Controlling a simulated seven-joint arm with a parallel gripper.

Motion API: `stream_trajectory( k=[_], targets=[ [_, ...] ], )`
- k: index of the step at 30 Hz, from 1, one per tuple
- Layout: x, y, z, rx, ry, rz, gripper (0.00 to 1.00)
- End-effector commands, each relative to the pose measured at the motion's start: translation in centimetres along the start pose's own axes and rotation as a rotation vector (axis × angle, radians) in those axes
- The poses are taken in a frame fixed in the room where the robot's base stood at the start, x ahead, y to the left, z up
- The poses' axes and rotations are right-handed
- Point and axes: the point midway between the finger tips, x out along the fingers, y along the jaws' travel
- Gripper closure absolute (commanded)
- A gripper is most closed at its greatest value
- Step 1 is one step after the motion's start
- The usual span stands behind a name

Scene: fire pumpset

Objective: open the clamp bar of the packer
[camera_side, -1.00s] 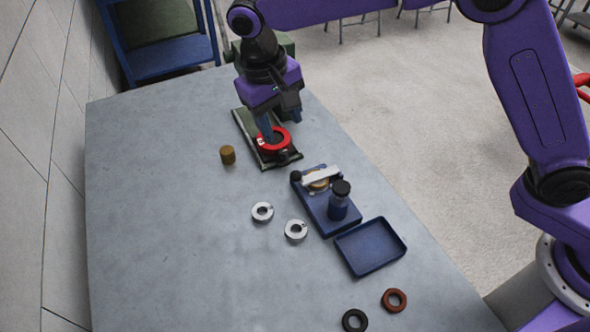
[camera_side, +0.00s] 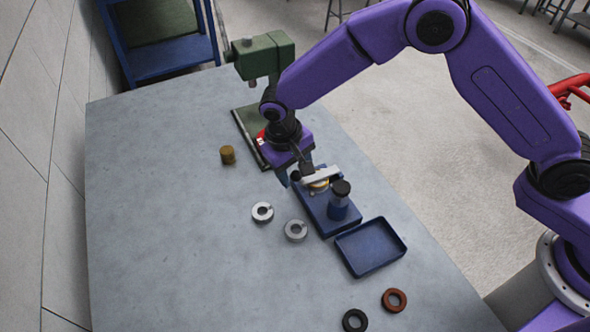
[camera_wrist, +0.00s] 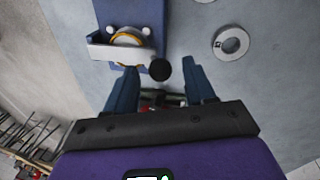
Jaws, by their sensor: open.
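The packer is a blue base (camera_side: 325,212) with a white clamp bar (camera_side: 322,173) lying across a brass-coloured round part (camera_side: 319,186). The bar (camera_wrist: 112,51) also shows in the wrist view, with a black knob (camera_wrist: 160,69) at its end. A dark-capped post (camera_side: 340,198) stands on the base. My gripper (camera_side: 293,175) is open at the knob end of the bar. In the wrist view the knob appears between the blue fingertips of my gripper (camera_wrist: 160,66), with gaps on both sides. I cannot tell whether the fingers are down at the knob's height.
A blue tray (camera_side: 370,247) adjoins the packer. Two silver rings (camera_side: 262,212) lie left of it, a brass cylinder (camera_side: 228,155) farther back. Red-brown (camera_side: 394,300) and black rings (camera_side: 355,320) lie in front.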

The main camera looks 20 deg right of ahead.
Motion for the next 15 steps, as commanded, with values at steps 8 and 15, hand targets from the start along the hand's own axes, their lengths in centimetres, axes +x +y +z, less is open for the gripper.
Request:
stream_trajectory(
  k=[8, 15],
  targets=[
    [0.81, 0.02, 0.02, 0.000, 0.000, 0.001, 0.46],
    [0.77, 0.01, 0.02, 0.000, 0.000, 0.000, 0.78]
  ],
)
